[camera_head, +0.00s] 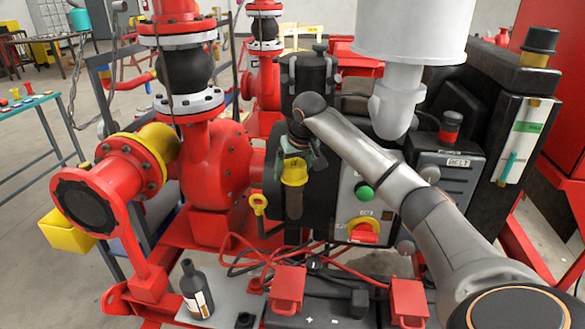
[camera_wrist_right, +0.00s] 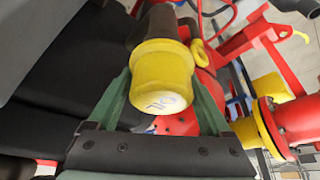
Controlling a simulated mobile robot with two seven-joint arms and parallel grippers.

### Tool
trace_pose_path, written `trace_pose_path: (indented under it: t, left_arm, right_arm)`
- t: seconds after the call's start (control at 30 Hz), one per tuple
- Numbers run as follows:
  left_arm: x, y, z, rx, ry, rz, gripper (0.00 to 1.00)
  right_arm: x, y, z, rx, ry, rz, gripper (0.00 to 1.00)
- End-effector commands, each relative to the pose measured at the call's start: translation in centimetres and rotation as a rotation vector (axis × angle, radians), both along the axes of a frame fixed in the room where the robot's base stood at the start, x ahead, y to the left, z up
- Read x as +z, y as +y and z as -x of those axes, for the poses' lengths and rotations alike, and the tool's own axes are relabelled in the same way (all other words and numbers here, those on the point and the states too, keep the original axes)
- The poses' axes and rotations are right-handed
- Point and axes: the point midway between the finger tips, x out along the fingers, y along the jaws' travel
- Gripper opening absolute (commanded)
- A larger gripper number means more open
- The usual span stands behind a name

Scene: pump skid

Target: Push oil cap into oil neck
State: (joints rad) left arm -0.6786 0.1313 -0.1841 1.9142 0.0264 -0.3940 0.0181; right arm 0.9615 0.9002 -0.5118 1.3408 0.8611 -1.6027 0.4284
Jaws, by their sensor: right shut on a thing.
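The yellow oil cap (camera_head: 294,174) is at the top of the dark oil neck (camera_head: 294,205), on the front of the black pump housing. In the right wrist view the oil cap (camera_wrist_right: 160,76), with a white "OIL" label, sits between green fingers, lined up with the dark neck (camera_wrist_right: 156,24). My right gripper (camera_head: 297,158) is shut on the cap from above; it also shows in the wrist view (camera_wrist_right: 162,92). The cap looks in line with the neck and against it. I cannot tell how deep it sits. My left gripper is not in view.
A yellow dipstick ring (camera_head: 259,204) stands just left of the neck. A green button (camera_head: 364,192) and a red-yellow switch (camera_head: 364,230) are to its right. A dark bottle (camera_head: 196,288) stands on the grey plate below. Red cables lie beneath the neck.

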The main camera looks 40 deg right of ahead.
Motion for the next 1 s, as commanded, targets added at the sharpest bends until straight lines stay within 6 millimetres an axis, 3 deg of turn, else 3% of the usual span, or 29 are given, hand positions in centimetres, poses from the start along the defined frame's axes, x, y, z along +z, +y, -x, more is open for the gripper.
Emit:
trace_pose_path:
  t: [0.47,0.5,0.63,0.87,1.0]
  left_arm:
    - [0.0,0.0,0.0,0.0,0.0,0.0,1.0]
    - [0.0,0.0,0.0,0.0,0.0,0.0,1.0]
    - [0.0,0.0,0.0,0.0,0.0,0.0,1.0]
    - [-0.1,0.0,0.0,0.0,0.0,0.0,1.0]
    - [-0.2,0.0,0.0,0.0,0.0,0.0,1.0]
  right_arm:
    - [-0.5,0.0,0.0,0.0,-0.001,0.0,0.16]
    - [-0.5,0.0,0.0,0.0,-0.001,0.0,0.87]
    - [-0.5,0.0,0.0,0.0,-0.001,0.0,1.0]
    - [-0.5,0.0,0.0,0.0,0.0,0.0,1.0]
    - [0.5,0.1,0.4,0.0,-0.002,0.0,1.0]
